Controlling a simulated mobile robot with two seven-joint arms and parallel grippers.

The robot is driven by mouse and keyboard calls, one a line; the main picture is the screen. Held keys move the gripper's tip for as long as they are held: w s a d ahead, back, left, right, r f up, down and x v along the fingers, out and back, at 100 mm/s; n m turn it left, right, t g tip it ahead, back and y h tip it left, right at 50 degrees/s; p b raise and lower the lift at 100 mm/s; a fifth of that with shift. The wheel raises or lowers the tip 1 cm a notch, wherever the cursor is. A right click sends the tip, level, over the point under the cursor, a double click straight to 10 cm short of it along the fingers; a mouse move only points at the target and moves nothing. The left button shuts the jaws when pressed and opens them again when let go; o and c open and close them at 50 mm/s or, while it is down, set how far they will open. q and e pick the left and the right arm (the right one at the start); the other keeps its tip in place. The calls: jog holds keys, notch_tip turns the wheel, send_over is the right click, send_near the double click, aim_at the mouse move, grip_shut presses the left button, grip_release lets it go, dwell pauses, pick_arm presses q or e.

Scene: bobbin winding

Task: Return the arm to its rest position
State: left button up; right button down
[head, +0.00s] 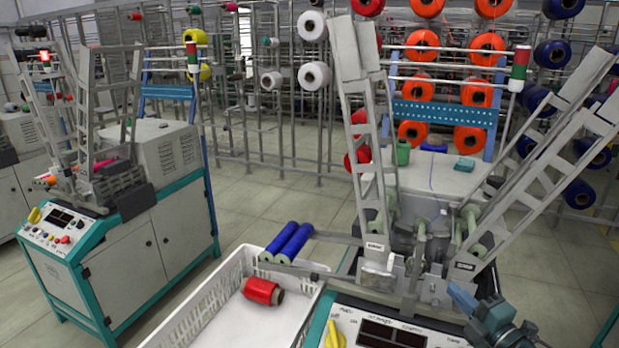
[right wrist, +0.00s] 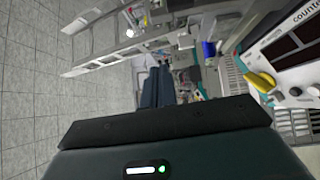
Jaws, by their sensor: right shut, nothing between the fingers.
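My right gripper (head: 466,300) shows at the lower right of the head view, a blue-grey shape in front of the winding machine (head: 425,180). It is shut and empty, close to the machine's front panel. In the right wrist view its dark fingers (right wrist: 156,88) lie side by side with nothing between them. The arm behind it runs out of the bottom of the head view. My left gripper is in neither view.
A white crate (head: 215,300) left of the machine holds a red bobbin (head: 263,291). Two blue bobbins (head: 287,242) lie near its far edge. Slanted metal frames (head: 545,165) rise near my right gripper. A second machine (head: 130,230) stands left, with open floor between.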

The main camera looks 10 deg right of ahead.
jog(key=s+a+f+m+g, duration=0.2)
jog(key=s+a+f+m, duration=0.3)
jog(key=s+a+m, duration=0.1)
jog(key=s+a+f+m+g, duration=0.2)
jog(key=s+a+f+m, duration=0.3)
jog(key=a, duration=0.5)
jog(key=s+a+f+m+g+h+p, duration=0.1)
jog(key=s+a+f+m+g, duration=0.2)
jog(key=s+a+f+m, duration=0.2)
jog(key=s+a+m, duration=0.2)
jog(key=s, duration=0.2)
jog(key=shift+s+a, duration=0.3)
jog(key=shift+a, duration=0.1)
